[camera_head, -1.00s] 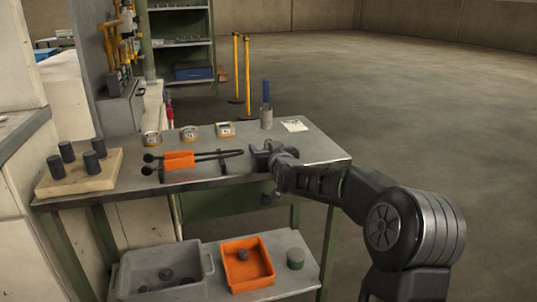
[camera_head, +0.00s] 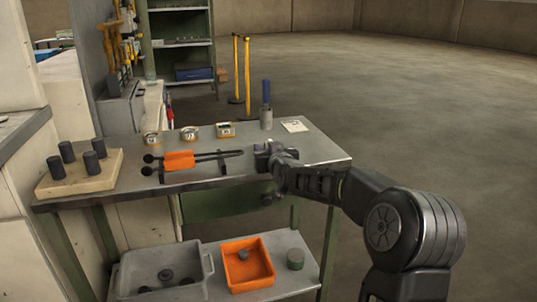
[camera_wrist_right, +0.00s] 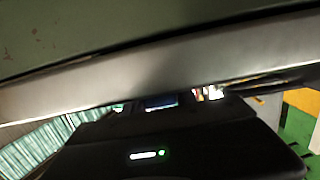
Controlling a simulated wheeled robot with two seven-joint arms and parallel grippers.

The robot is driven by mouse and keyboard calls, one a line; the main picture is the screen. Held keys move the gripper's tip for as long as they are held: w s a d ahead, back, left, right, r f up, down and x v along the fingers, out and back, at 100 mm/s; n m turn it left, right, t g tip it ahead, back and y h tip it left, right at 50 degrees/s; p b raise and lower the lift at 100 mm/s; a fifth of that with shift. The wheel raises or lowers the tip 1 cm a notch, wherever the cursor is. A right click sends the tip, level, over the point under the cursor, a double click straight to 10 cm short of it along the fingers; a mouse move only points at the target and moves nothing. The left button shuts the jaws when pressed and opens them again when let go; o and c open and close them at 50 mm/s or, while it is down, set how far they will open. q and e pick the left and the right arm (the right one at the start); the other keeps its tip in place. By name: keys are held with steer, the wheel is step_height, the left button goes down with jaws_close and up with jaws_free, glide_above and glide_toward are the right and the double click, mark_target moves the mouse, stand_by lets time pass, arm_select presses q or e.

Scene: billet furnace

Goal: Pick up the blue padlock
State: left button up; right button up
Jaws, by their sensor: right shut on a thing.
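My right gripper (camera_head: 264,157) is at the front right part of the workbench top (camera_head: 310,150), low over its surface. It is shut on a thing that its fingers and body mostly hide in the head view. In the right wrist view a small patch of the blue padlock (camera_wrist_right: 160,102) shows just past the dark gripper body; most of it is hidden. The padlock's outline and shackle cannot be made out. My left gripper is not in view.
Tongs with an orange sleeve (camera_head: 180,161) lie on a rack left of the gripper. Round gauges (camera_head: 190,133), a holder with a blue handle (camera_head: 266,105) and a paper tag (camera_head: 294,125) are behind. A wooden block with dark cylinders (camera_head: 85,180) stands left. Bins (camera_head: 247,284) sit below.

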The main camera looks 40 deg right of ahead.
jaws_close()
step_height(320, 180, up, 10)
steer(key=p, duration=0.4)
stand_by(1.4)
